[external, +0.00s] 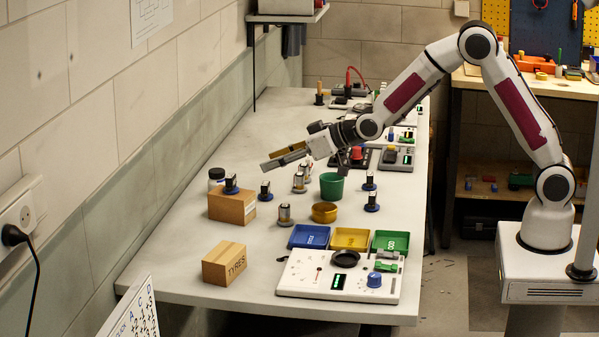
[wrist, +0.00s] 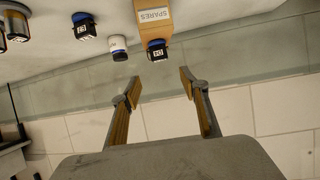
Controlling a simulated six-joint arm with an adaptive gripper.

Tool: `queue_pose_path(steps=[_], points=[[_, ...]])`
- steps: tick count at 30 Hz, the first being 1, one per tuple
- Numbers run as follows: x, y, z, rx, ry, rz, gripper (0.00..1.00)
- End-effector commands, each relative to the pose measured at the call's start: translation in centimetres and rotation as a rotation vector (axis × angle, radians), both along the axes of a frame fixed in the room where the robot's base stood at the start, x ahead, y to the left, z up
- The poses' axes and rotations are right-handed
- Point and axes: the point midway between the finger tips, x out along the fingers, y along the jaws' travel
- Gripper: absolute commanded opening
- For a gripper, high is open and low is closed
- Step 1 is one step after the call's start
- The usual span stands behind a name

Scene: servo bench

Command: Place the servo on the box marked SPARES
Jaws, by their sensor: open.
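The wooden box marked SPARES (wrist: 153,14) shows at the top of the wrist view, with its label upside down. In the external view this box (external: 232,208) stands near the wall on the left of the bench. A dark servo with a blue base (external: 231,184) stands upright on its top; the same servo (wrist: 157,51) shows at the box's end in the wrist view. My gripper (external: 284,157) is raised above the bench, right of the box and clear of the servo. Its fingers (wrist: 159,84) are apart with nothing between them.
Another dark servo (external: 265,191) and a dark-lidded jar (external: 216,179) stand near the box. A box marked TYRES (external: 224,264) is nearer the front. A green cup (external: 332,186), a yellow bowl (external: 324,212) and coloured trays (external: 309,237) are to the right. The left front bench is mostly bare.

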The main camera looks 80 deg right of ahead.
Motion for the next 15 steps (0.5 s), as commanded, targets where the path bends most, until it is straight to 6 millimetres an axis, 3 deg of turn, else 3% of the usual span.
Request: queue_pose_path(steps=[8, 15], points=[[-1.8, 0.5, 1.9, 0.003, 0.029, 0.007, 0.44], [-5.9, 1.3, 4.7, 0.008, 0.092, 0.02, 0.44]])
